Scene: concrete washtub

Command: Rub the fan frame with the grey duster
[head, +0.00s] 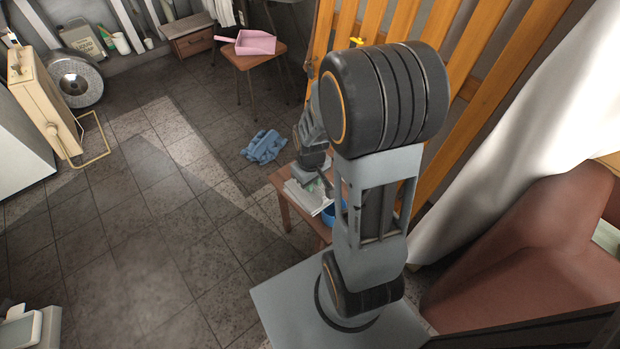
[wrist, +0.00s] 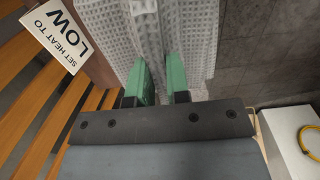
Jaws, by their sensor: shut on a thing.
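The grey duster (wrist: 165,25) is a pale grey waffle-weave cloth. My gripper (wrist: 160,82), with green finger pads, is shut on it, and the cloth spreads out beyond the fingertips in the wrist view. In the head view my gripper (head: 314,178) is low over a small wooden table, with the pale cloth (head: 305,196) at its tip. I cannot tell whether the cloth touches the tabletop. A cream box-shaped thing with a tubular stand (head: 42,98), seemingly the fan frame seen edge-on, stands at the far left, well apart from my gripper.
The small wooden table (head: 283,214) also bears a blue container (head: 331,214), partly hidden by my arm. A blue cloth (head: 264,146) lies on the floor. A stool (head: 262,58) holds a pink dustpan (head: 255,42). Wooden slats (head: 378,22) stand behind. The tiled floor at left centre is clear.

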